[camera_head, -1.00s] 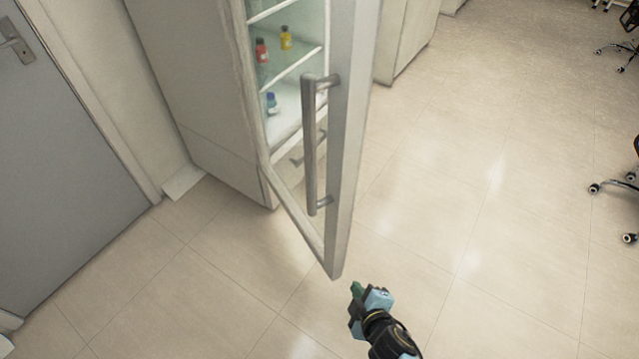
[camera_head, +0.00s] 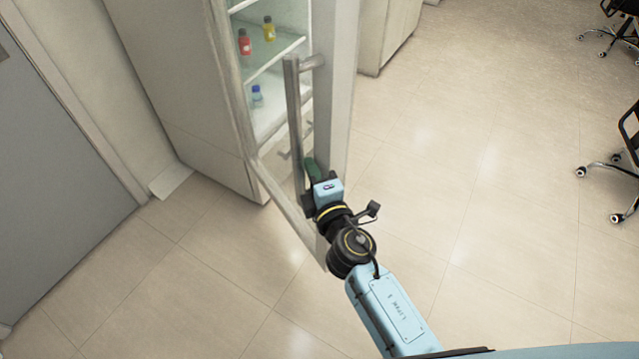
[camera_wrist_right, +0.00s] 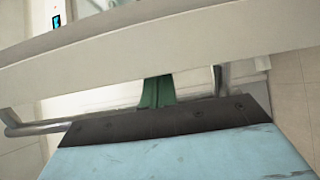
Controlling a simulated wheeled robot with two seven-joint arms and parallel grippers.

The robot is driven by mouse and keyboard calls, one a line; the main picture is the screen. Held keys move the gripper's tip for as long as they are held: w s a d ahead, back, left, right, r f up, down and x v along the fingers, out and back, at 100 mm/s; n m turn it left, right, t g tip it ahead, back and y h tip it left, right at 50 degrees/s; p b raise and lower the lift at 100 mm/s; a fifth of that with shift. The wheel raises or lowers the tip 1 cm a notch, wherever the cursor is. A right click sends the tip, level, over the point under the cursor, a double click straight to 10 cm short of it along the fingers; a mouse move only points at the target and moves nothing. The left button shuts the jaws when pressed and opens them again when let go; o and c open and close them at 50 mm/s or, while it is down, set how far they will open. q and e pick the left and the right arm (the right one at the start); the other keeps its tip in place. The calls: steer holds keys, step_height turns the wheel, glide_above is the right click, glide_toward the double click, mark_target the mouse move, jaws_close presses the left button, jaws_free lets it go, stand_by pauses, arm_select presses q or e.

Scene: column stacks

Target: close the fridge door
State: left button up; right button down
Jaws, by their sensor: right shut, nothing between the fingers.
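The fridge (camera_head: 185,95) stands at the left with its glass door swung open toward me. The door's pale frame (camera_head: 336,90) and its long grey vertical handle (camera_head: 293,110) face me in the head view. My right gripper (camera_head: 312,170) is at the lower part of the door, close beside the handle, with green fingers shut and empty. In the right wrist view the green fingers (camera_wrist_right: 157,92) point at the pale door edge (camera_wrist_right: 180,45), and the handle bar (camera_wrist_right: 50,127) passes behind the gripper body. I cannot tell whether they touch. My left gripper is out of view.
Red (camera_head: 244,43), yellow (camera_head: 268,30) and blue-capped (camera_head: 257,96) bottles stand on the fridge shelves. A grey room door (camera_head: 55,190) is at the left. Wheeled chairs (camera_head: 615,175) stand at the right. The tiled floor (camera_head: 470,200) between is clear.

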steer(key=shift+x, duration=1.05)
steer(key=shift+d, duration=0.15)
